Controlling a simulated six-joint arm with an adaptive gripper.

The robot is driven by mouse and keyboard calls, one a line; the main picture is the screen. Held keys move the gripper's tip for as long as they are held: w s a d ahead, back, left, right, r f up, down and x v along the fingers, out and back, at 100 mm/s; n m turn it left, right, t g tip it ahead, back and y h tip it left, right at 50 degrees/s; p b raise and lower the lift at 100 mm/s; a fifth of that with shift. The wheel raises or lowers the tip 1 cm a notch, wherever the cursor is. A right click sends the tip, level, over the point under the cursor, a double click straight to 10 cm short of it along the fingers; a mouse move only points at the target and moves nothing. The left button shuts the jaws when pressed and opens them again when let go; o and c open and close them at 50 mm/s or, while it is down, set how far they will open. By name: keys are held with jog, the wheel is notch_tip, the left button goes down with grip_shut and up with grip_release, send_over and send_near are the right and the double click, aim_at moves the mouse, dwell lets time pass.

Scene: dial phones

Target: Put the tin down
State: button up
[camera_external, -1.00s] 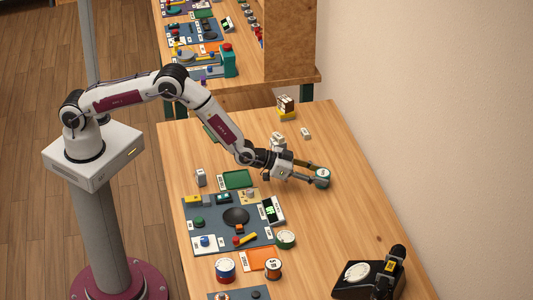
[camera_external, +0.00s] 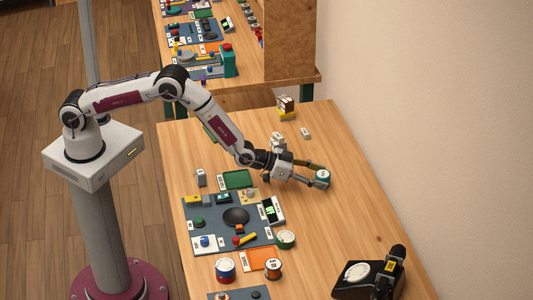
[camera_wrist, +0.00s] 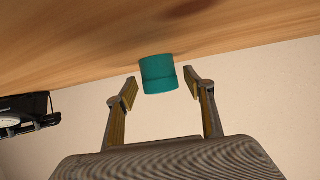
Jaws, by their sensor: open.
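The tin (camera_external: 322,177) is a small teal-green can with a white top, standing upright on the wooden table right of the middle in the external view. In the wrist view the tin (camera_wrist: 160,74) shows as a teal cylinder resting on the table surface, ahead of and between the fingertips. My gripper (camera_external: 314,175) is open, its fingers pointing at the tin. In the wrist view my gripper (camera_wrist: 160,92) shows a clear gap between each finger pad and the tin.
A black dial phone (camera_external: 368,278) stands at the front right. A blue mat (camera_external: 262,232) with several small parts lies to the left, with a green tray (camera_external: 237,180) behind it. White blocks (camera_external: 278,140) stand behind my gripper. The table's right side is mostly bare.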

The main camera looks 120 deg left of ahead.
jog(key=shift+r, duration=0.15)
jog(key=shift+s, duration=0.1)
jog(key=shift+v, duration=5.9)
jog(key=shift+d, duration=0.1)
jog(key=s+d+r+m+g+h, duration=0.1)
jog(key=s+d+r+m+h, duration=0.15)
jog(key=s+d+r, duration=0.55)
jog(key=s+d+r+m+g+h, duration=0.1)
jog(key=s+d+r+h, duration=0.25)
jog(key=d+r, duration=0.85)
jog(key=s+d+m+g, duration=0.1)
jog(key=s+d, duration=0.2)
jog(key=s, duration=0.8)
jog(key=s+d+r+m+g+h, duration=0.1)
jog(key=s+d, duration=0.2)
jog(key=s, duration=0.8)
jog(key=s+d+r+m+g, duration=0.1)
jog(key=s+d, duration=0.2)
jog(key=s, duration=0.7)
jog(key=shift+s+d+r+g, duration=0.15)
jog(key=shift+s+d+g, duration=0.15)
jog(key=shift+s+d, duration=0.1)
